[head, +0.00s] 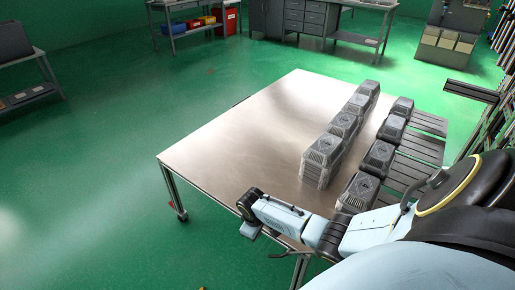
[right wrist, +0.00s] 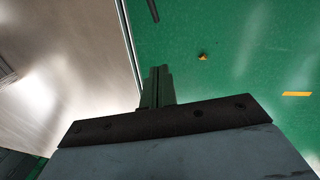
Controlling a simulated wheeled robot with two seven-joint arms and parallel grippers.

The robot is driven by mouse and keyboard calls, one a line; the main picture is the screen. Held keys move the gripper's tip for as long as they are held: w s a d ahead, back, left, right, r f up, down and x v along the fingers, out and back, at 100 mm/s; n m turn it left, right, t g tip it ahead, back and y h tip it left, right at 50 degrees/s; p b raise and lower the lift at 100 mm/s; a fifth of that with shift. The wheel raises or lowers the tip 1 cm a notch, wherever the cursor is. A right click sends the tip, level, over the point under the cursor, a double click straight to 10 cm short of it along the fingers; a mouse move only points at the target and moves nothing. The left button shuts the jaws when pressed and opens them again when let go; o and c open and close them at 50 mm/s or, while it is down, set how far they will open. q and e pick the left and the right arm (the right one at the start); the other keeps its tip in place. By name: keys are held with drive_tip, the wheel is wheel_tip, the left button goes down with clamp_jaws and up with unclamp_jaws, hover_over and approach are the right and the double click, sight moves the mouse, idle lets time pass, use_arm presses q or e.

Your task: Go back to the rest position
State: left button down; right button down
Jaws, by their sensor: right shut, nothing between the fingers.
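My right arm comes in from the right in the head view and reaches across the near corner of the metal table (head: 250,130). My right gripper (head: 250,228) is at its end, by the table's near edge, and looks small there. In the right wrist view the two fingers (right wrist: 157,88) lie together, shut with nothing between them. They show against the table edge and the green floor. My left gripper is not in view.
A row of dark grey boxes (head: 323,160) stands on the table's right part. A second row (head: 379,156) stands beside it on a slatted rack (head: 421,147). The table's left and middle are bare. Open green floor (head: 90,170) lies to the left.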

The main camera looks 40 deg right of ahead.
idle(0.4)
drive_tip(key=s+a+f, duration=0.2)
drive_tip(key=s+f, duration=0.6)
drive_tip(key=s, duration=0.2)
drive_tip(key=s+a+f, duration=0.2)
drive_tip(key=s+f, duration=0.5)
drive_tip(key=s, duration=0.2)
drive_tip(key=s+a+f, duration=0.2)
drive_tip(key=s, duration=0.7)
drive_tip(key=s+a+f+m+y, duration=0.1)
drive_tip(key=s+a+f, duration=0.1)
drive_tip(key=s, duration=0.8)
drive_tip(key=shift+a+f+t, duration=0.4)
drive_tip(key=shift+a, duration=0.1)
drive_tip(key=shift+w, duration=0.1)
